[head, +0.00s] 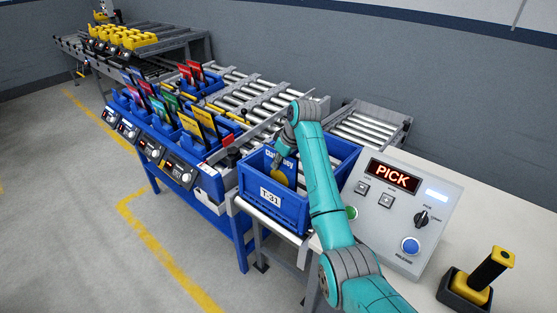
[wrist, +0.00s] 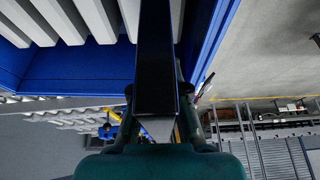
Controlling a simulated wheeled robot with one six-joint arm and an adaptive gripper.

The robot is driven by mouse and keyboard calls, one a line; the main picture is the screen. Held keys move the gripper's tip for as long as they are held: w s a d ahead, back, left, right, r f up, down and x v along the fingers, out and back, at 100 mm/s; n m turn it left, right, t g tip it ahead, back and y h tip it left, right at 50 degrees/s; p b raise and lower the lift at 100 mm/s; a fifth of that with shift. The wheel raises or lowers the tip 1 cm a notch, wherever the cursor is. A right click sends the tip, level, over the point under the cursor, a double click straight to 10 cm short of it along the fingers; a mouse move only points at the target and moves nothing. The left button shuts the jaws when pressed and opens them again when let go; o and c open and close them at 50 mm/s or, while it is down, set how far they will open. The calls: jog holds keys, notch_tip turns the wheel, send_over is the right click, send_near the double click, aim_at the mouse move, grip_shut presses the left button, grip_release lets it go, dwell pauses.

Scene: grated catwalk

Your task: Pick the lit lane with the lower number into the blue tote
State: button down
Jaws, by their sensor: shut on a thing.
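The blue tote (head: 285,213), labelled T-31, stands upright on a roller stand in the middle of the head view. My gripper (head: 286,146) points down over the tote and is shut on a flat blue-and-yellow pack (head: 281,163). The pack's lower part appears to be inside the tote's opening; I cannot tell whether it touches the floor. In the wrist view the pack is a dark slab (wrist: 155,60) between the fingers. The pick lanes are blue bins (head: 190,135) with coloured packs. Small lane displays (head: 151,150) are on their front; their numbers are too small to read.
A grey control panel (head: 400,215) right of the tote shows PICK and has a blue button (head: 410,245). A yellow-and-black handle (head: 485,272) stands on the bench at the right. Roller conveyors (head: 255,95) lie behind the bins. The floor at left is clear.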

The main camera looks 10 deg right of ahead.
aim_at(278, 174)
jog(key=shift+f, duration=2.7)
jog(key=c, duration=0.7)
grip_release()
jog(key=shift+r, duration=0.1)
notch_tip(278, 174, up, 8)
dwell(0.4)
